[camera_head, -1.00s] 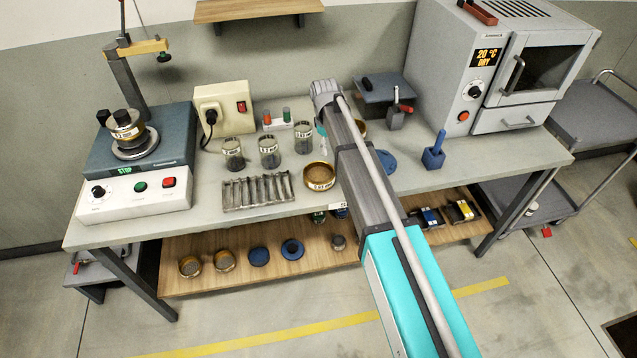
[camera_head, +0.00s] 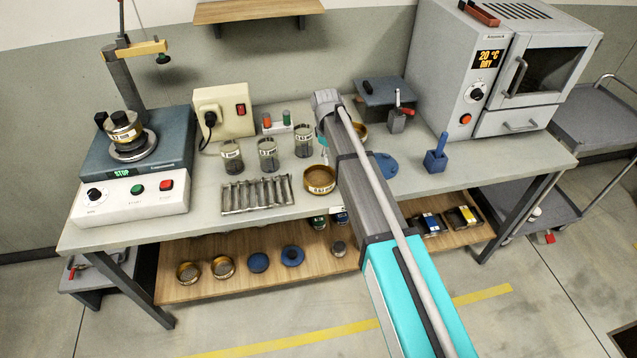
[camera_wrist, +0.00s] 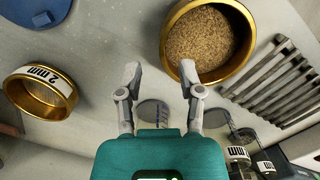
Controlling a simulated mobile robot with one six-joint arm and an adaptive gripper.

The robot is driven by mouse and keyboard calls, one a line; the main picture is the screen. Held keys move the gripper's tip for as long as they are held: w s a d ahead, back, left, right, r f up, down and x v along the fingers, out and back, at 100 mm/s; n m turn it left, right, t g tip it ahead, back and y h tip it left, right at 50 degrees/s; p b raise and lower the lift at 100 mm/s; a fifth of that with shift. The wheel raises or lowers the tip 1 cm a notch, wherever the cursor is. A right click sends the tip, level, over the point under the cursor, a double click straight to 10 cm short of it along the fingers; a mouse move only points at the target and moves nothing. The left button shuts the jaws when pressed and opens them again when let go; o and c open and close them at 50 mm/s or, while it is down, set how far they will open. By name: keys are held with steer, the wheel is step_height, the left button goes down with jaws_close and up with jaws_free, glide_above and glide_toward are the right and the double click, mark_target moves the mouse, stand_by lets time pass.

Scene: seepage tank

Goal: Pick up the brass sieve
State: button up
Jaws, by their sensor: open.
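A brass sieve (camera_head: 319,181) with a white label stands upright on the bench, left of my arm. In the wrist view a brass sieve (camera_wrist: 170,55) filled with sandy grains lies just beyond the right fingertip. Another brass sieve (camera_wrist: 38,112), labelled 2 mm, is at the left of the wrist view, apart from the fingers. Behind my arm a brass sieve (camera_head: 361,131) is partly hidden.
A metal slotted rack (camera_head: 256,195) and several glass jars (camera_head: 268,160) stand close left of the labelled sieve. A blue lid (camera_head: 385,164) and blue block (camera_head: 436,158) are right of my arm. The lower shelf (camera_head: 200,294) holds more sieves. The oven (camera_head: 470,80) stands at right.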

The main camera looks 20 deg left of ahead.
mark_target(330, 168)
steer(key=shift+s+d+f+b, duration=0.1)
steer(key=shift+s+f+b, duration=0.05)
steer(key=shift+f+b, duration=1.05)
steer(key=shift+s+f+b, duration=0.1)
steer(key=shift+f+b, duration=0.95)
steer(key=shift+f, duration=0.15)
jaws_close()
